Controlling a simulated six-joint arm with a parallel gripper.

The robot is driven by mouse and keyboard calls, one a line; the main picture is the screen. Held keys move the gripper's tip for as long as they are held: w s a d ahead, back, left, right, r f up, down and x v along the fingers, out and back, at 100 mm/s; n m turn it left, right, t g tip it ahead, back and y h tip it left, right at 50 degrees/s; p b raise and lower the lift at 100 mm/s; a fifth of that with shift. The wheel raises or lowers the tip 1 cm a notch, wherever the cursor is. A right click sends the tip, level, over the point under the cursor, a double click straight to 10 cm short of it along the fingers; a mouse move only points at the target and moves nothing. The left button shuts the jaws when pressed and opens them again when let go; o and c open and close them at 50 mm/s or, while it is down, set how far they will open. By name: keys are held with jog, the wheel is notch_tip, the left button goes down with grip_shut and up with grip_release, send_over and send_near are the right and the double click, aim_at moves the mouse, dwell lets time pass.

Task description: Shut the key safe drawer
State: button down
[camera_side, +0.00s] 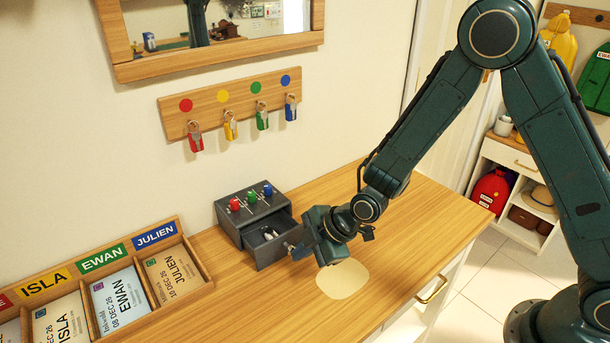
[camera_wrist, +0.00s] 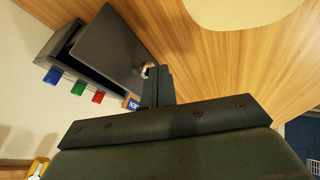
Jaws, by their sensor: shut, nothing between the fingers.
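The key safe (camera_side: 233,221) is a dark grey box on the wooden shelf against the wall, with red, green and blue knobs on top. Its drawer (camera_side: 267,257) stands open toward the front right, with small metallic items inside. The safe with its coloured knobs and the drawer (camera_wrist: 112,48) also show at the upper left of the wrist view. My gripper (camera_side: 298,250) is shut and empty, close to the drawer's front at its right side. In the wrist view my gripper's fingers (camera_wrist: 157,88) are beside a small shiny piece near the drawer; I cannot tell if they touch.
A wooden name rack (camera_side: 190,262) with cards stands left of the safe. A key rail (camera_side: 215,104) with several keys hangs on the wall above. A cream mat (camera_side: 344,279) lies below my gripper. The wooden top (camera_side: 425,215) is clear to the right.

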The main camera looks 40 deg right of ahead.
aim_at(288, 233)
jog(key=w, duration=0.7)
jog(key=shift+w, duration=0.4)
jog(key=shift+s, duration=0.9)
jog(key=s, duration=0.3)
jog(key=shift+a+r, duration=0.1)
jog(key=shift+a, duration=0.05)
jog(key=v, duration=0.9)
jog(key=shift+r, duration=0.35)
jog(key=shift+s+d, duration=0.15)
jog(key=shift+d, duration=0.05)
